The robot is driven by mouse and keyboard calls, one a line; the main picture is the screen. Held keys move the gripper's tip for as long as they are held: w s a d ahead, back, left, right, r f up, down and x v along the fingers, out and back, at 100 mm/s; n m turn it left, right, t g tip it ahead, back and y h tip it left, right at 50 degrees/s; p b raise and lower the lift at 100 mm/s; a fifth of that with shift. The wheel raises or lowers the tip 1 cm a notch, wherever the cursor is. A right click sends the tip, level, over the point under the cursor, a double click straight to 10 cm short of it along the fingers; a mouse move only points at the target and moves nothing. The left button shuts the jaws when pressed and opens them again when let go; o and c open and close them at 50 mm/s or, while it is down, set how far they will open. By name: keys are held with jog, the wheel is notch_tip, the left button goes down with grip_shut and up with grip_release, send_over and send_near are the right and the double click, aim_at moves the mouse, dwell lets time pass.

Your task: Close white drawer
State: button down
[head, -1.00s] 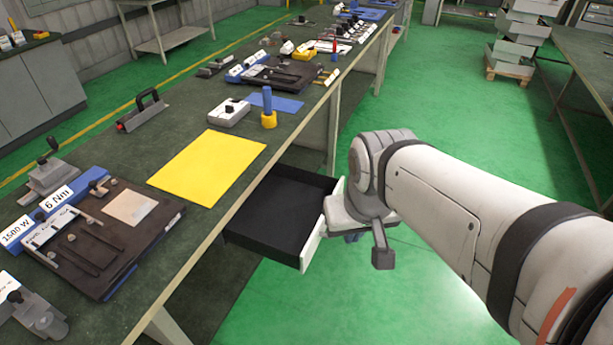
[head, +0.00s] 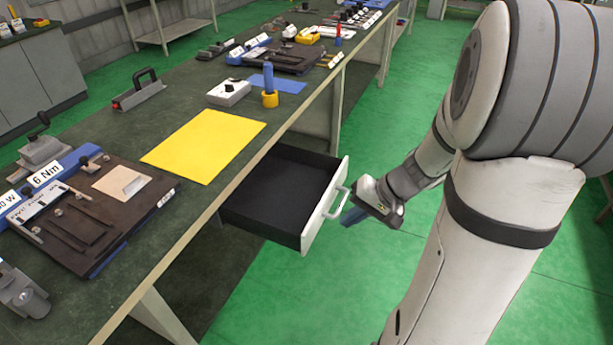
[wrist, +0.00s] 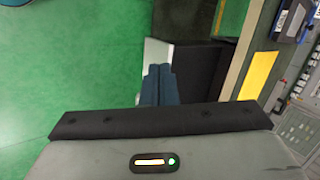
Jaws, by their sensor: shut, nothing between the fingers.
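The white drawer (head: 325,206) stands pulled out from under the workbench, with a white front, a white bar handle and a black, empty-looking inside. It also shows in the wrist view as a pale front (wrist: 157,52) beside a dark interior. My gripper (head: 352,216) is just outside the drawer front, close to the handle (head: 336,203). In the wrist view my gripper's blue fingers (wrist: 158,78) are together with nothing between them, their tips over the edge of the white front. I cannot tell whether they touch it.
The workbench (head: 215,110) runs along the left, with a yellow sheet (head: 204,146), a blue sheet (head: 277,84) and a dark fixture plate (head: 85,215) on top. A bench leg (head: 160,318) stands near the front. The green floor (head: 290,300) outside the drawer is clear.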

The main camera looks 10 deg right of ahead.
jog(key=w+d+f+m+t+b, duration=0.2)
jog(key=w+d+f+m+t, duration=0.15)
jog(key=d+f, duration=0.45)
jog(key=shift+n+g+y, duration=0.25)
jog(key=shift+y, duration=0.15)
jog(key=x, duration=0.4)
jog(key=a+r+x, duration=0.1)
jog(key=x, duration=0.3)
jog(key=a+r+x, duration=0.1)
jog(key=x, duration=0.4)
jog(key=shift+w+f, duration=0.1)
jog(key=shift+w+a, duration=0.35)
jog(key=shift+a, duration=0.05)
jog(key=shift+f, duration=0.1)
